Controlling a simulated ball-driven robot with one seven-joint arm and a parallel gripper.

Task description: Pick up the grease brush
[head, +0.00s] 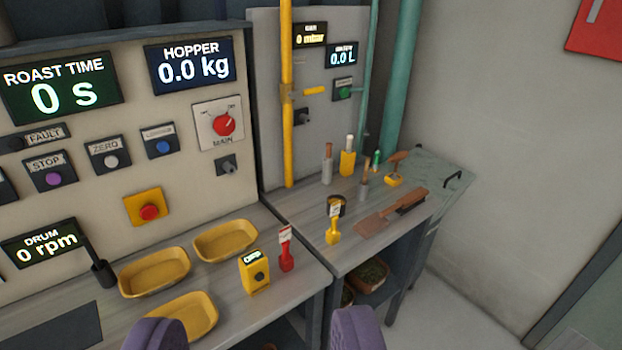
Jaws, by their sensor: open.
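My gripper (258,333) shows as two purple fingers at the bottom edge, wide apart with nothing between them. It is in front of the counters. No label marks the grease brush, and I cannot tell for certain which item it is. A brush with a wooden handle and dark bristles (411,203) lies on the right bench. Behind it, a brown-handled tool (396,161) stands at a small yellow holder (394,180). A thin wooden handle (365,171) stands upright in a grey holder. All are well beyond my fingers.
The left counter holds yellow trays (155,272), a yellow meter (255,271) and a red tagged item (286,250). A yellow tagged item (333,224) stands on the right bench (300,213). A control panel (100,205) and a yellow pipe (287,100) rise behind. Floor is clear at right.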

